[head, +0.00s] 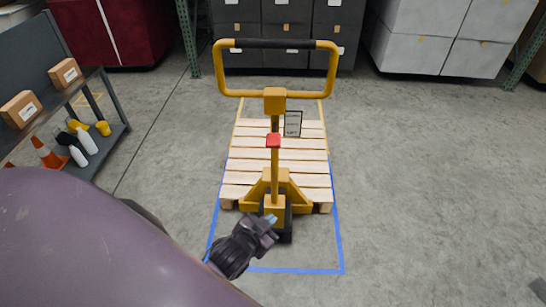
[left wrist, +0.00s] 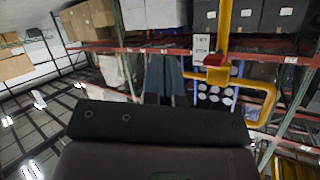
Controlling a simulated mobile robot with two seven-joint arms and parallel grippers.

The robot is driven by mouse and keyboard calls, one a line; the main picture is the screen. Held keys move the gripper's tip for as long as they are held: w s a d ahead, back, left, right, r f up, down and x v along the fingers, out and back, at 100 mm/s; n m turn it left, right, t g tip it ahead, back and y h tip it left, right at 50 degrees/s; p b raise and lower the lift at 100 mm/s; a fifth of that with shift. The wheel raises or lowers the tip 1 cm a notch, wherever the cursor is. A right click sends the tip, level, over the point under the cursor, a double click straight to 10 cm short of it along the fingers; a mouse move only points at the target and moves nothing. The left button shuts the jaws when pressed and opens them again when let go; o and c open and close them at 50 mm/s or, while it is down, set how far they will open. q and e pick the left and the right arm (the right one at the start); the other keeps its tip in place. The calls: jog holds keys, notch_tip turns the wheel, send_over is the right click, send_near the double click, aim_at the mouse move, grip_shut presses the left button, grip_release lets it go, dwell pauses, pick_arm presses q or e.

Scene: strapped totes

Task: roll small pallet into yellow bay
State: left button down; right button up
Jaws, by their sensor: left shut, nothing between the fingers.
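A small wooden pallet (head: 250,155) lies flat on the floor at the centre of the head view. A yellow pallet jack (head: 275,180) stands at its near end, with a tall looped handle (head: 333,70) with a black grip and a red lever (head: 273,141). Thin yellow lines (head: 238,110) run by the pallet's far corners; I cannot tell whether they mark the yellow bay. My left gripper (head: 271,219) is shut and empty, low in front of the jack's base; contact is unclear. Its fingers show in the left wrist view (left wrist: 165,76). My right gripper is out of view.
Blue floor tape (head: 290,271) outlines the area around the jack and near pallet end. A shelf (head: 110,140) with boxes, bottles and a cone stands left. Dark bins (head: 285,35) and white wrapped crates (head: 430,35) line the back.

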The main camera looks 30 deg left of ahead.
pick_arm(q)
jog(key=w+r+m+t+y+b, duration=0.1)
jog(key=w+r+m+y, duration=0.1)
jog(key=w+m+y, duration=0.25)
jog(key=m+t+y, duration=0.1)
jog(key=m+y, duration=0.3)
jog(key=y, duration=0.1)
send_near(272, 146)
jog(key=p+x, duration=0.1)
jog(key=x, duration=0.4)
jog(key=shift+w+a+r+p, duration=0.1)
jog(key=shift+w+a+p, duration=0.1)
jog(key=shift+w+p, duration=0.15)
jog(key=shift+x, duration=0.85)
